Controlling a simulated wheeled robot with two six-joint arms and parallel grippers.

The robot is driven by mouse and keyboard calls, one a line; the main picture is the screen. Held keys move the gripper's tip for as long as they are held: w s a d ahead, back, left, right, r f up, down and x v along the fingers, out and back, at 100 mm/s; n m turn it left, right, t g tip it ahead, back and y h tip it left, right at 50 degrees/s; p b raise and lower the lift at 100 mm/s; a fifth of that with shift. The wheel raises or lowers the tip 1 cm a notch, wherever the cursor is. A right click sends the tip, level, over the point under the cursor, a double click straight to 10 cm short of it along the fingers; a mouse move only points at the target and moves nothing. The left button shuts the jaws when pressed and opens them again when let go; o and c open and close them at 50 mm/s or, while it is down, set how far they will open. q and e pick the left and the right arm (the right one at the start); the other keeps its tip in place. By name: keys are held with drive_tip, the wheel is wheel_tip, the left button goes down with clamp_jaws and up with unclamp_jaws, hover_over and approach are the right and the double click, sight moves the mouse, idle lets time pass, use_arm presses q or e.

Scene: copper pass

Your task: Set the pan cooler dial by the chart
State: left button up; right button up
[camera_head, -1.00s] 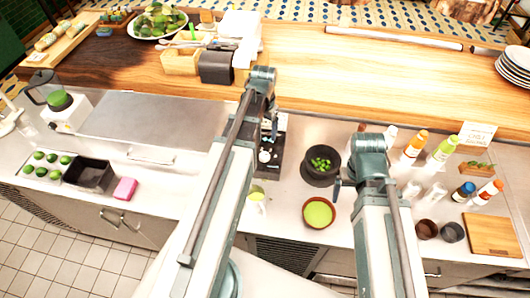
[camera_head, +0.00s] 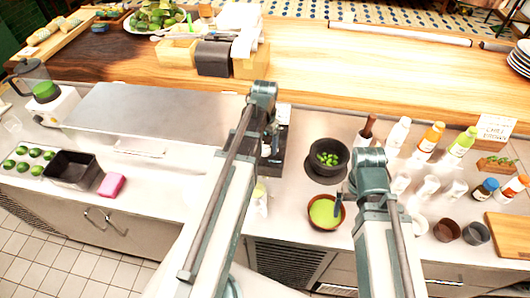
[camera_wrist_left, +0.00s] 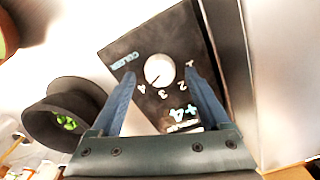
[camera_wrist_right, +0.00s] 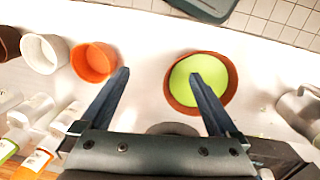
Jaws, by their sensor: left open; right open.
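The black cooler panel (camera_wrist_left: 122,52) has a white round dial (camera_wrist_left: 159,69) with the numbers 1 to 4 around its lower side and a blue "+4" printed below. A small dark mark on the dial's lower left seems to face the 4. My left gripper (camera_wrist_left: 159,74) is open, its fingers on either side of the dial in the picture; I cannot tell whether they touch it. In the head view my left gripper (camera_head: 270,142) hides much of the panel. My right gripper (camera_wrist_right: 160,74) is open and empty near a bowl of green sauce (camera_wrist_right: 228,98).
A dark pot of green pieces (camera_head: 327,173) stands right of the panel. Several bottles (camera_head: 430,136) and cups stand at the right, with a white lettered card (camera_head: 496,128) behind; I cannot read it surely. A steel lid (camera_head: 150,112) lies left.

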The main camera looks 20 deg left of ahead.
use_arm(q)
drive_tip(key=shift+f, duration=0.6)
use_arm(e)
drive_tip(key=shift+f, duration=0.6)
use_arm(q)
drive_tip(key=shift+r, duration=0.1)
clamp_jaws()
